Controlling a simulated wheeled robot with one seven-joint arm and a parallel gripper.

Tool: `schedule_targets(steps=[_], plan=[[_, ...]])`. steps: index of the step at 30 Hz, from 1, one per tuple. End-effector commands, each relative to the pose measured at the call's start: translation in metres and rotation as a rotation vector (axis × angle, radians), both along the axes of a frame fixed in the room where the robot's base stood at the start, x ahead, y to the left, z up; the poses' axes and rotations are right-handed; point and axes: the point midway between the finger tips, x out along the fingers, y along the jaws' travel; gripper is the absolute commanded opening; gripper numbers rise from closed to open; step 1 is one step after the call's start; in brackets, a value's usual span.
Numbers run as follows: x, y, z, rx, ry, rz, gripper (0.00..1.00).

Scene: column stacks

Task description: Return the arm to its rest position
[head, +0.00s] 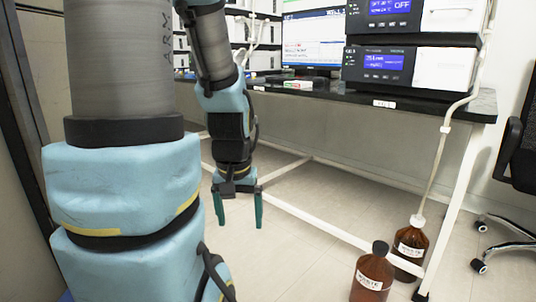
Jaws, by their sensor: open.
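My gripper (238,209) hangs at the end of my arm in the head view, left of the picture's middle. Its two green fingers point down and stand apart, with nothing between them. It hangs in front of the bench, lower than the benchtop, with the floor showing behind it. My arm's upper links fill the left side of the view and hide part of the bench.
A black benchtop (340,97) carries stacked instruments (410,68) and a monitor (312,40). Two brown waste bottles (371,276) (411,240) stand on the floor by the white bench frame (318,222). A black chair (518,150) is at the right edge. Floor near the gripper is clear.

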Motion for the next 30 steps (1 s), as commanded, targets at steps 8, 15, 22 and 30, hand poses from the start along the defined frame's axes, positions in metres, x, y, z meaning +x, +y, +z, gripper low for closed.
schedule_targets(steps=[8, 15, 22, 30], plan=[[0.000, 0.000, 0.104, 0.000, 0.000, 0.000, 0.90], [0.000, 0.000, 0.178, 0.000, 0.000, 0.000, 0.90], [0.000, 0.000, 0.249, 0.000, 0.000, 0.000, 0.90], [0.000, 0.000, 0.331, 0.000, 0.000, 0.000, 0.90]])
